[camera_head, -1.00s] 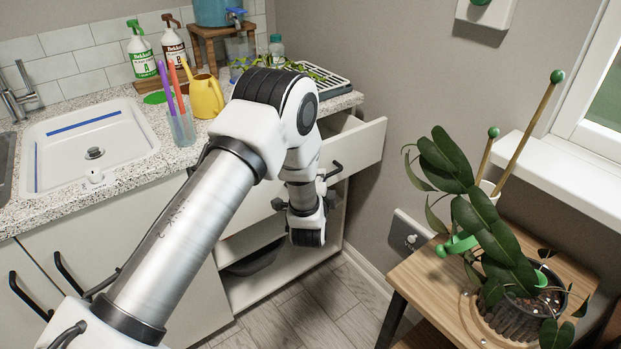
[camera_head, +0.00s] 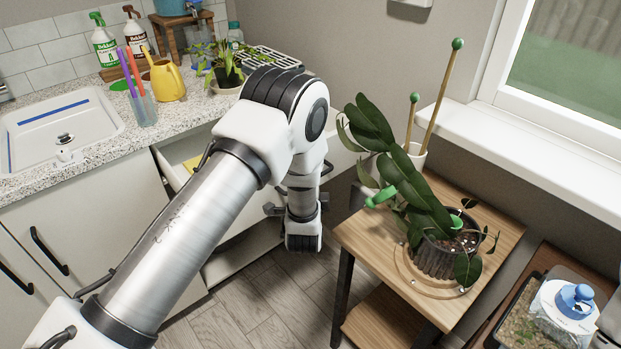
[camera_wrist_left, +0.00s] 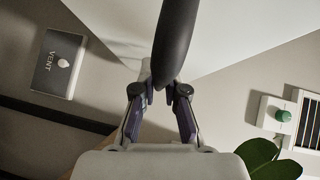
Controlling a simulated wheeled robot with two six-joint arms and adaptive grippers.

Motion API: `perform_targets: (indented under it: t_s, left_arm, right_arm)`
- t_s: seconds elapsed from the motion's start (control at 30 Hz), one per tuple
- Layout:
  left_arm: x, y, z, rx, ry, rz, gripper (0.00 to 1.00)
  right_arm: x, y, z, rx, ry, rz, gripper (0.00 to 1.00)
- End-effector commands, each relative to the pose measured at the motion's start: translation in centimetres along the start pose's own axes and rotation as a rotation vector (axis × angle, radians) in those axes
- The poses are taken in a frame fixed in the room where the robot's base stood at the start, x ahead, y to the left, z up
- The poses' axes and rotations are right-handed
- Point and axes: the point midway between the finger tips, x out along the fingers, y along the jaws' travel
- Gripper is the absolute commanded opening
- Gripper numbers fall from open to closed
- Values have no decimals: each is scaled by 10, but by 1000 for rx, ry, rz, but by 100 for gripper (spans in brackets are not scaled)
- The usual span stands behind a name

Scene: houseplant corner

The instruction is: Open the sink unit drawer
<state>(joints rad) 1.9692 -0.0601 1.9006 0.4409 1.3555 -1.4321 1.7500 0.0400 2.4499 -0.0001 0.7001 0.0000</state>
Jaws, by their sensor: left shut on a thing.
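The sink unit drawer (camera_head: 343,156) stands pulled out, with its white front to the right of my left arm. Its inside shows to the left of the arm, with something yellow (camera_head: 193,162) in it. In the left wrist view the dark bar handle (camera_wrist_left: 175,42) runs in front of the pale drawer front (camera_wrist_left: 245,28). My left gripper (camera_wrist_left: 160,92) is shut on the handle. In the head view my forearm and wrist cover the handle and much of the drawer front. My right gripper is not in view.
A wooden plant stand (camera_head: 360,238) with a potted plant (camera_head: 440,255) is close to the right of my wrist. A small planter (camera_head: 228,75) and a watering can (camera_head: 167,82) stand on the counter. Floor (camera_head: 270,300) shows below the drawer.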

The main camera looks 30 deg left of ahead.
Motion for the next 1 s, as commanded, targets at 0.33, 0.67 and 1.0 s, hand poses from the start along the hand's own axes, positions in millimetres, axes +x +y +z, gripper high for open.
perform_targets:
  t_s: [0.33, 0.67, 1.0]
  left_arm:
    - [1, -1, -2, 0, 4, -4, 37]
    - [-3, 0, -1, 1, 2, -1, 37]
    - [-74, 0, -3, 6, 7, 1, 37]
  right_arm:
    - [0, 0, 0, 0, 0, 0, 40]
    - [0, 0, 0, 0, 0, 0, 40]
    - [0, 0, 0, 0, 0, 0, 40]
